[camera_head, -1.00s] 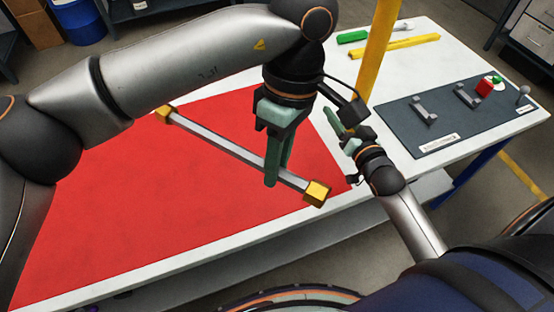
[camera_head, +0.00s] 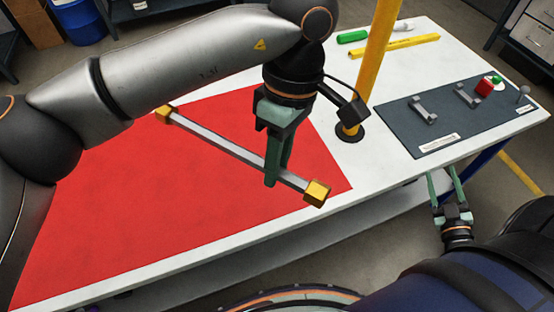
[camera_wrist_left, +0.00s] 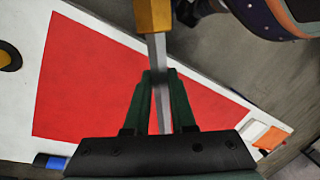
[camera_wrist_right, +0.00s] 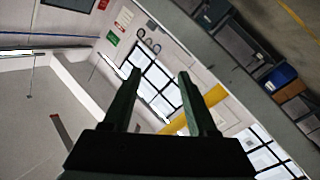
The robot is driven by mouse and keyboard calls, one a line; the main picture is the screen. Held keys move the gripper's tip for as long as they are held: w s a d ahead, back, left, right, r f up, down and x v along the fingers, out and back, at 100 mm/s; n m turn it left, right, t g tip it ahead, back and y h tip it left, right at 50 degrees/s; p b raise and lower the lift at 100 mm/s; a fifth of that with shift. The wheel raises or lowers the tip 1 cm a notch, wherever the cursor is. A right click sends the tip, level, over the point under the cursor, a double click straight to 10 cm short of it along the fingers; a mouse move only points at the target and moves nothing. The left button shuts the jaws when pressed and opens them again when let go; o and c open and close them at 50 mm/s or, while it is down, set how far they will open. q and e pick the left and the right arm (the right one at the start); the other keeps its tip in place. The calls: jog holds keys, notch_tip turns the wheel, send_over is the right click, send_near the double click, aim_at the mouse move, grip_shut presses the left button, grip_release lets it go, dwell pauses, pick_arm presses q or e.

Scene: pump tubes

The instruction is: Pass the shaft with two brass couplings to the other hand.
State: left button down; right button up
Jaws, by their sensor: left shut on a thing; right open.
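The shaft (camera_head: 218,139) is a grey bar with a yellow brass coupling (camera_head: 164,115) at its far left end and another brass coupling (camera_head: 316,193) at its near right end. My left gripper (camera_head: 272,180) is shut on the shaft, closer to the near right coupling, and holds it over the red mat. In the left wrist view the shaft (camera_wrist_left: 157,58) runs between the fingers, with one coupling (camera_wrist_left: 153,14) beyond them. My right gripper (camera_head: 444,180) is open and empty, off the table's front edge, apart from the shaft. The right wrist view shows only room between its fingers (camera_wrist_right: 160,80).
The red mat (camera_head: 110,220) covers the left of the white table (camera_head: 400,60). A yellow post (camera_head: 376,60) stands right of my left gripper. A dark board (camera_head: 450,135) with grey brackets and a red block (camera_head: 484,87) lies at the right. Green and yellow items lie behind.

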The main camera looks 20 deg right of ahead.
notch_tip(320, 180, down, 8)
jog(key=s+a+m+g+y, duration=0.1)
jog(key=a+m+g, duration=0.2)
jog(key=m, duration=0.1)
jog(key=w+a+f+n+g+y, duration=0.1)
jog(key=a+y, duration=0.3)
jog(key=a, duration=1.3)
jog(key=w+a+f+n+g+y, duration=0.1)
jog(key=a+y, duration=0.4)
jog(key=a, duration=1.2)
jog(key=w+n+g, duration=0.1)
jog(key=n+g, duration=0.1)
jog(key=shift+w+f+g, duration=0.3)
jog(key=shift+f, duration=0.05)
